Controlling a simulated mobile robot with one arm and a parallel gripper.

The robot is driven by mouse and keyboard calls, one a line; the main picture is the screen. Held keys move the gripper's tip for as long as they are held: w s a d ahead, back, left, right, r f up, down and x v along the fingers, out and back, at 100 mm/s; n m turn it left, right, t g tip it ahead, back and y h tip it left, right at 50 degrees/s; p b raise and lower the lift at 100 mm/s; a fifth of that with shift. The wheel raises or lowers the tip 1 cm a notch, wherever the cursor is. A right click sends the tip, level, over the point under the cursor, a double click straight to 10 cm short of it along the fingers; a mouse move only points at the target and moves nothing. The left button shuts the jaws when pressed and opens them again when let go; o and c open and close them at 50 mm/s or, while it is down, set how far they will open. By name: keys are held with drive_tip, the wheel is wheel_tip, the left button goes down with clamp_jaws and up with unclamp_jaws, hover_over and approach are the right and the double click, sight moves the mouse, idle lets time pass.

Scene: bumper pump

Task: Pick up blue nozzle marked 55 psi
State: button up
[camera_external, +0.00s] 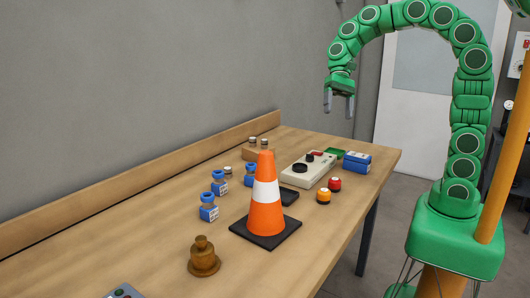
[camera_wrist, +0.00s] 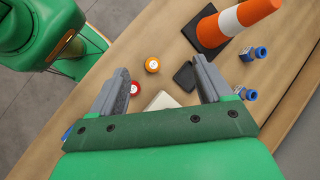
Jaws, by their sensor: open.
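Three blue nozzles with white labels stand on the wooden table in the external view: a front one (camera_external: 208,208), a middle one (camera_external: 219,183) and a back one (camera_external: 250,175) partly beside the cone. The label markings are too small to read, so I cannot tell which is 55 psi. The wrist view shows two blue nozzles, one (camera_wrist: 253,53) by the cone and one (camera_wrist: 247,94) just right of the right finger. My gripper (camera_external: 338,106) is open and empty, high above the far end of the table; its fingers (camera_wrist: 160,66) are spread apart.
An orange and white cone (camera_external: 265,204) on a black base stands right of the nozzles. A brown weight (camera_external: 203,258) is in front. A pale box (camera_external: 308,170), orange button (camera_external: 323,195), red button (camera_external: 335,184) and blue-white block (camera_external: 357,162) lie behind. A wooden ledge (camera_external: 130,190) runs along the wall.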

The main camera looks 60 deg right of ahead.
drive_tip(key=w+a+f+m+y, duration=0.1)
drive_tip(key=w+f+m+y, duration=0.15)
drive_tip(key=w, duration=0.75)
drive_tip(key=w+a+f+m+t+y, duration=0.15)
drive_tip(key=w+m, duration=0.25)
drive_tip(key=w, duration=0.6)
drive_tip(key=w+a+f+m+y, duration=0.1)
drive_tip(key=w+a+m+y, duration=0.15)
drive_tip(key=w, duration=0.75)
approach(245, 186)
drive_tip(key=shift+s+a+f+m+y, duration=0.15)
drive_tip(key=shift+a+f+m+y, duration=0.1)
drive_tip(key=shift+a+f+m, duration=0.25)
drive_tip(key=shift+a+f, duration=0.3)
drive_tip(key=shift+a, duration=0.15)
drive_tip(key=shift+x, duration=3.5)
drive_tip(key=shift+r, duration=0.1)
drive_tip(key=c, duration=1.2)
drive_tip(key=shift+r, duration=0.1)
